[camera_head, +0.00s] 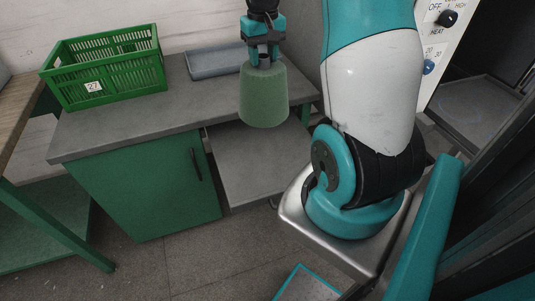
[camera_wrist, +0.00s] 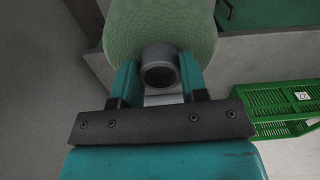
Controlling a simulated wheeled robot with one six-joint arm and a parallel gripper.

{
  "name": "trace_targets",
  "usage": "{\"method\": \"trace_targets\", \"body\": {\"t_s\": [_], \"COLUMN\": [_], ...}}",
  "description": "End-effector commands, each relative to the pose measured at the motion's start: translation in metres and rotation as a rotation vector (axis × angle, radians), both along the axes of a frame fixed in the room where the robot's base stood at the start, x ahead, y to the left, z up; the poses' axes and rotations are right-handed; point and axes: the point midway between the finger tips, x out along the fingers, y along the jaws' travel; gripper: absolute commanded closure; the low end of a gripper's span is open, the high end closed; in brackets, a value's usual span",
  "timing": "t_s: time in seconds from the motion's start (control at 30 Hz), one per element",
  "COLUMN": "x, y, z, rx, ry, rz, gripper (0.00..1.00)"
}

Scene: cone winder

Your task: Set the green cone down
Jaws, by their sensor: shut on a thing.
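The green cone (camera_head: 264,97) is a wound yarn package, held upright with its narrower end at the top. My gripper (camera_head: 263,59) is above it, shut on the grey tube at its top. In the head view the cone shows in front of the grey worktop (camera_head: 135,122), near its right part; the gap between cone and worktop is hard to judge. In the wrist view the green cone (camera_wrist: 160,28) fills the top middle. The two teal fingers of my gripper (camera_wrist: 159,75) sit on either side of the grey tube end.
A green crate (camera_head: 107,73) with a white label stands at the worktop's back left. A grey-blue flat tray (camera_head: 214,63) lies behind the cone. Bare worktop lies between crate and cone. A green cabinet door (camera_head: 143,188) and an open grey shelf are below. A control panel (camera_head: 440,35) is at right.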

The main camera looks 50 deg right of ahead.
Motion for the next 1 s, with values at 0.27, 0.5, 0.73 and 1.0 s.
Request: {"method": "trace_targets", "body": {"t_s": [0.27,0.5,0.73,1.0], "x": [-0.015,-0.016,-0.015,-0.014], "y": [-0.016,-0.016,-0.015,-0.016], "z": [0.004,-0.051,-0.108,-0.146], "rx": [0.001,0.004,0.003,0.0], "ry": [0.0,0.006,0.004,0.0], "rz": [-0.047,-0.046,-0.046,-0.046], "gripper": [1.0,1.0,1.0,1.0]}}
